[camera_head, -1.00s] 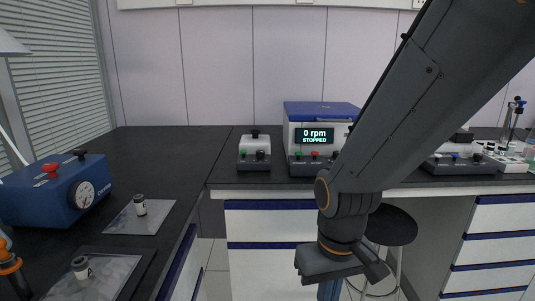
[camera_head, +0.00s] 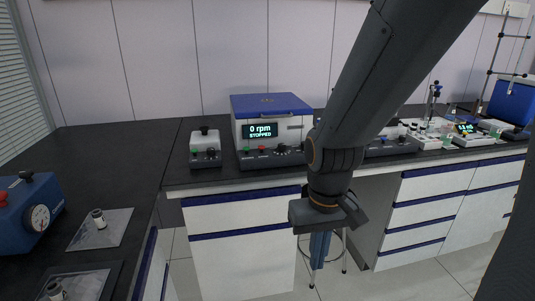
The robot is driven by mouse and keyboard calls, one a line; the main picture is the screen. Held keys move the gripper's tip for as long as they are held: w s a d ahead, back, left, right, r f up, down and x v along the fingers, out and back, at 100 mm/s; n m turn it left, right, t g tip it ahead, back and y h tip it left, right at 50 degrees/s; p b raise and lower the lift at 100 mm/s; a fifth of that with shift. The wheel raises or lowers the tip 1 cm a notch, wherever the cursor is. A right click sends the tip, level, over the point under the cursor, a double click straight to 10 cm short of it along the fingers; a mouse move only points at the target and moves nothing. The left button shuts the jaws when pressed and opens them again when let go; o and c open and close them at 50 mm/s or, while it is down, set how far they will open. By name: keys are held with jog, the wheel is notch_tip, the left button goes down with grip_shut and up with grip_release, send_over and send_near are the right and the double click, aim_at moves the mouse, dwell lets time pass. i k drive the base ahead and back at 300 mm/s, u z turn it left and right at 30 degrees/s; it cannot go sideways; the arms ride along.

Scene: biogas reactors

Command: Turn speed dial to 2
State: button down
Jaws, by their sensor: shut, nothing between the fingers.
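A white machine with a blue lid (camera_head: 272,103) stands on the bench, and its display (camera_head: 260,130) reads "0 rpm STOPPED". Its low front panel carries a green button, a red button (camera_head: 262,149) and black knobs (camera_head: 282,148). A blue box (camera_head: 20,208) at the left edge has a round white dial face (camera_head: 39,217), with a red and a black control on top. I cannot tell which control is the speed dial, and no setting is legible. My gripper (camera_head: 320,255) is shut and empty, pointing down in front of the bench, apart from the machine and its controls.
A small control box (camera_head: 205,150) stands left of the machine. Vials (camera_head: 99,219) stand on trays on the left bench. White drawers (camera_head: 430,188) lie right of my gripper. A stool (camera_head: 343,243) is partly hidden behind it. My arm covers the bench right of the machine.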

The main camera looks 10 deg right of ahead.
aim_at(282, 147)
jog(key=z, duration=0.8)
jog(key=i, duration=0.4)
jog(key=u, duration=0.8)
